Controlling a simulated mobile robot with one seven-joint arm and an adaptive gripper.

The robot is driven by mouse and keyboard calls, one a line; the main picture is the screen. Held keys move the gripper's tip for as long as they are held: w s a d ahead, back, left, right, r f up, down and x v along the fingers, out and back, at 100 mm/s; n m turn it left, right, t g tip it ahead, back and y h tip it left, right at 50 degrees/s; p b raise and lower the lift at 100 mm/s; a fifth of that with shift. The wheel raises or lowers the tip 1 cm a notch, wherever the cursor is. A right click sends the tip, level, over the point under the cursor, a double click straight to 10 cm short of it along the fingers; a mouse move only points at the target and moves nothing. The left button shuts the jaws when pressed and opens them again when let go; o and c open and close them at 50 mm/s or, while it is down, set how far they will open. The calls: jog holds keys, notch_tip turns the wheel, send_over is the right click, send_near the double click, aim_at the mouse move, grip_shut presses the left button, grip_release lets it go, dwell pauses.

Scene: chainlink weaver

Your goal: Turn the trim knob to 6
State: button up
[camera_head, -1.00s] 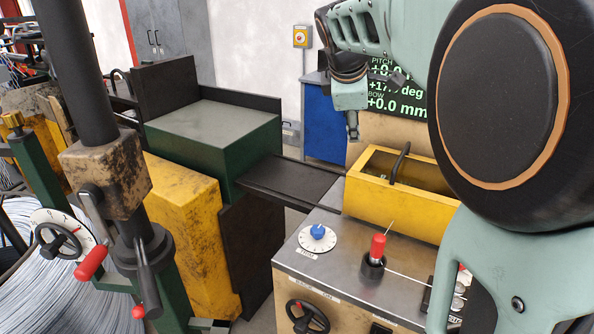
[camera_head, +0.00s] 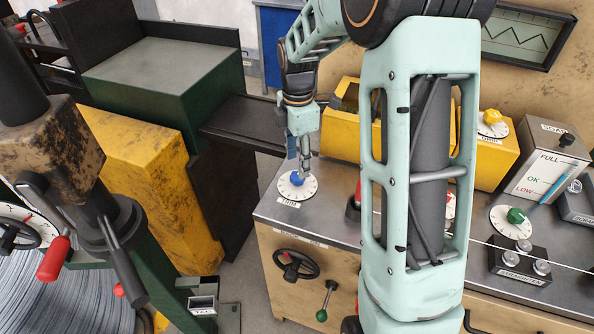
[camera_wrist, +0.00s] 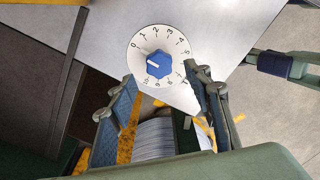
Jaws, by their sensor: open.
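The trim knob is blue and lobed (camera_head: 297,180), on a white numbered dial (camera_head: 288,190) at the console's left corner, above a TRIM label. In the wrist view the knob (camera_wrist: 160,66) is fully visible, with a short pale mark on its left side, toward the low-number end of the dial (camera_wrist: 138,62). The exact reading is unclear. My gripper (camera_head: 304,166) points down just above the knob in the head view. In the wrist view its open fingers (camera_wrist: 162,86) stand apart, with their tips just below the knob in the picture. Contact cannot be told.
A yellow box (camera_head: 342,135) stands behind the dial. A black handwheel (camera_head: 296,265) and a green-knobbed lever (camera_head: 322,315) are on the console front. A dark shelf (camera_head: 245,124) lies left of the console. The metal top around the dial is mostly clear.

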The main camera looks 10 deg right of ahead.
aim_at(297, 175)
notch_tip(297, 175, down, 5)
jog(key=shift+f, duration=0.1)
dwell(0.3)
jog(key=c, duration=1.1)
jog(key=shift+c, duration=0.2)
